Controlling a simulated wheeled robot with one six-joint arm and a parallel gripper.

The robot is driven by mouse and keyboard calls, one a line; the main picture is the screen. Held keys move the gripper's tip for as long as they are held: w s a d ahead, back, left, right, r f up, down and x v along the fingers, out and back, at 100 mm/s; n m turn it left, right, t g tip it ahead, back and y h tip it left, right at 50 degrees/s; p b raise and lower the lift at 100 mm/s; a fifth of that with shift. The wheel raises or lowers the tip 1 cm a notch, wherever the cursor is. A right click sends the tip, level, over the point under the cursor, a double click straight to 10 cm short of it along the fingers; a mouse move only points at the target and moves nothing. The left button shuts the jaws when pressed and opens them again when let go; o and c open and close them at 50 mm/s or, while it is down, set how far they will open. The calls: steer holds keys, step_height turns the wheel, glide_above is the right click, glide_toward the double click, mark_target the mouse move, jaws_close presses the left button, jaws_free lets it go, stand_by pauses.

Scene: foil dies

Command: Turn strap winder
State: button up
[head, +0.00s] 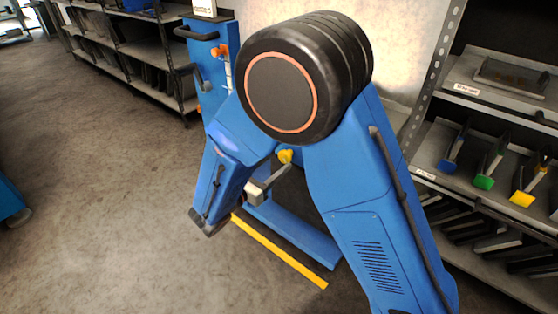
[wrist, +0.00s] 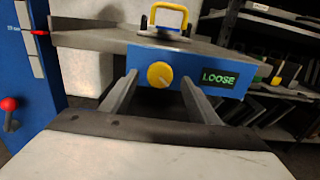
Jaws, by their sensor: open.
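In the wrist view, a round yellow knob (wrist: 159,75), which looks like the strap winder, sits on the front of a blue block. A small display (wrist: 219,78) right of it reads LOOSE in green. My gripper (wrist: 159,92) is open, with one finger on each side of the knob in the picture. The fingers look apart from the knob, and nothing is held. In the head view, a small yellow part (head: 285,156) shows below my elbow, beyond my gripper (head: 272,178); my arm hides most of the blue station there.
A yellow U-shaped handle (wrist: 168,14) stands on the grey top above the block. A blue panel with a red ball knob (wrist: 8,104) is at left. Shelves (head: 480,150) with coloured-handled tools stand at right. A yellow floor strip (head: 280,252) lies below; open floor is at left.

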mark_target(287, 155)
steer(key=shift+x, duration=1.45)
steer(key=c, duration=1)
steer(key=shift+m, duration=0.3)
steer(key=shift+s+d+m, duration=0.1)
steer(key=shift+m, duration=3)
steer(key=o, duration=1)
